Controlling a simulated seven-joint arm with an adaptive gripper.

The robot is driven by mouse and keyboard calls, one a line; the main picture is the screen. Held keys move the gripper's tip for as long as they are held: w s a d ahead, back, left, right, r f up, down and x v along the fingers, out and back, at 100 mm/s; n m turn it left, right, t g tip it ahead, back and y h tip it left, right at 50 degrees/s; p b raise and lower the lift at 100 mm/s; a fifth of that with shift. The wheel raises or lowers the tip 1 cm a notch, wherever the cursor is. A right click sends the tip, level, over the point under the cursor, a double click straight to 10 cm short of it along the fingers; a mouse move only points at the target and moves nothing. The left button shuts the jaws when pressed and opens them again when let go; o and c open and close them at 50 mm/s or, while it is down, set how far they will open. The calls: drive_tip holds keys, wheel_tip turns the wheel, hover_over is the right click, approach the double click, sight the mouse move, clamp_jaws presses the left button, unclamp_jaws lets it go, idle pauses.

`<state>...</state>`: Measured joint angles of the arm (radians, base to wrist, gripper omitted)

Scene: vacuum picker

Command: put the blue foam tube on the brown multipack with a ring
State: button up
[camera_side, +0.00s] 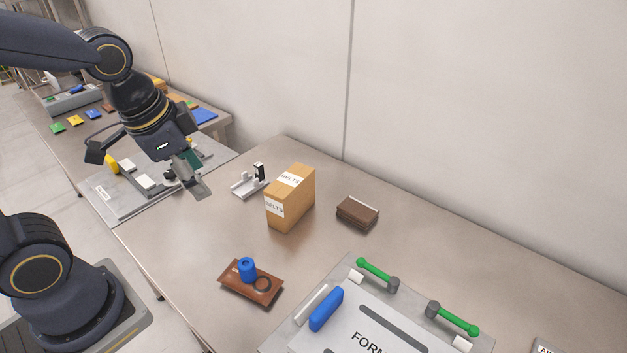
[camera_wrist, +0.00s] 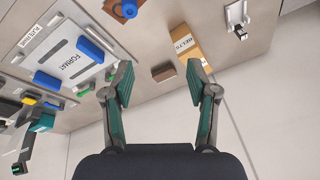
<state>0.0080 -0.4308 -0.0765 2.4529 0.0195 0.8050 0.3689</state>
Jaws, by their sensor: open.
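A short blue tube (camera_side: 246,268) stands upright on a flat brown pack (camera_side: 231,283), towards the pack's back left. A dark ring (camera_side: 262,284) lies on the same pack, just right of the tube. The wrist view shows the blue tube (camera_wrist: 129,9) and brown pack (camera_wrist: 113,9) at its top edge, partly cut off. My gripper (camera_side: 192,180) hangs high at the left, well away from the tube and pack. In the wrist view my gripper (camera_wrist: 158,82) has its fingers wide apart with nothing between them.
A FORMAT plate (camera_side: 380,330) with a blue bar (camera_side: 326,309) and green handles fills the front right.

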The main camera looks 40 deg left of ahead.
drive_tip(key=s+r+n, duration=0.1)
drive_tip(key=s+a+r+n+t, duration=0.1)
drive_tip(key=r+n, duration=0.1)
drive_tip(key=s+r+n+t, duration=0.1)
drive_tip(key=n, duration=0.1)
drive_tip(key=shift+s+a+r, duration=0.2)
drive_tip(key=shift+s+a, duration=0.05)
drive_tip(key=shift+s, duration=0.1)
idle(0.9)
